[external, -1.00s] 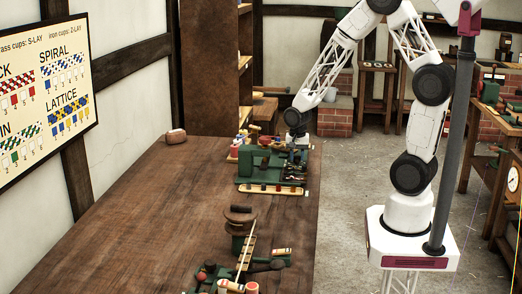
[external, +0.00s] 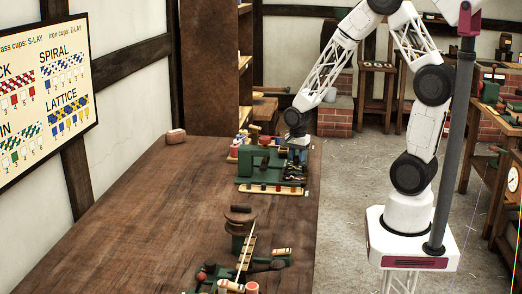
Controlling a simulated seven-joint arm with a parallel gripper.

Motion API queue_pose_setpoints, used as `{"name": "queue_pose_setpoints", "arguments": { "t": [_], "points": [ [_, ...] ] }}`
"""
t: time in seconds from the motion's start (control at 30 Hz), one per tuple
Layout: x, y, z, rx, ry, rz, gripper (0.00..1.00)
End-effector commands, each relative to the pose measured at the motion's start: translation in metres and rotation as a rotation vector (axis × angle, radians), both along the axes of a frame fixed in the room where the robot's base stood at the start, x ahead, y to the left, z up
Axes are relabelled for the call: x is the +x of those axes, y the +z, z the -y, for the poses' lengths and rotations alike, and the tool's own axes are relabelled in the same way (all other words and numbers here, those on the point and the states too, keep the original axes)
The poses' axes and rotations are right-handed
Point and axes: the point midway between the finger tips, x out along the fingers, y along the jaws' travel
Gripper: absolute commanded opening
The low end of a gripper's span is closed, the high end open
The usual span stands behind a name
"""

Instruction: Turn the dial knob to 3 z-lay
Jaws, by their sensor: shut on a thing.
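The green machine (external: 262,160) stands at the far right part of the wooden bench, with small coloured spools and a pale strip around it. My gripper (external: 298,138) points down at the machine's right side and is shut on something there. The fingertips and the thing between them are too small and too hidden to make out. I take it to be the dial knob, but its mark and the 3 z-lay position cannot be read in this view.
The wooden bench (external: 150,225) is mostly clear on its left. A second green device with a round wooden top (external: 240,212) stands nearer the front. A small pinkish block (external: 176,136) lies at the back. A pattern chart (external: 45,85) hangs on the left wall.

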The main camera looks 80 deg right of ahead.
Motion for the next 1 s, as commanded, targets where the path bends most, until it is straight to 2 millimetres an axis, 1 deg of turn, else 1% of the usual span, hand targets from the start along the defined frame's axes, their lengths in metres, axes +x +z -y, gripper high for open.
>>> {"name": "queue_pose_setpoints", "arguments": {
  "t": [0.07, 0.1, 0.27, 0.53, 0.67, 0.77, 1.0],
  "points": [
    [0.000, 0.001, 0.000, 0.000, 0.000, 0.001, 0.10],
    [0.000, 0.001, 0.000, 0.000, 0.000, 0.001, 0.35],
    [0.000, 0.000, 0.000, 0.000, 0.001, 0.001, 0.59],
    [0.000, 0.000, 0.000, 0.000, 0.001, 0.000, 0.59],
    [0.000, 0.004, 0.000, 0.000, 0.001, 0.001, 0.59],
    [0.001, 0.010, 0.000, -0.001, 0.001, 0.002, 0.59],
    [0.001, 0.037, 0.000, -0.001, 0.001, 0.003, 0.59]
  ]
}}
